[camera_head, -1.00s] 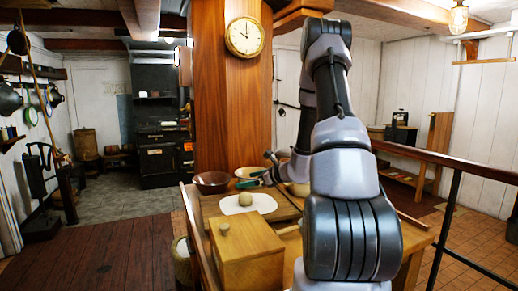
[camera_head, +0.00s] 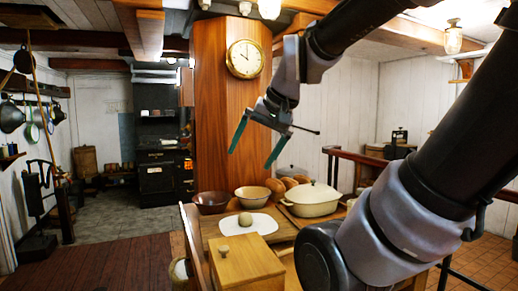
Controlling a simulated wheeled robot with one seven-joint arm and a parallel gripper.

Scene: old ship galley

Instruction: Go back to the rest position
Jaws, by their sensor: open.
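My gripper (camera_head: 254,153) hangs in the air in front of the wooden column, above the table's far side. Its two green-edged fingers are spread apart and point down. Nothing is between them. My arm comes in from the right, bends at the upper right and reaches down to the gripper. It hides part of the table's right side and the room behind.
A railing (camera_head: 345,153) runs at right.

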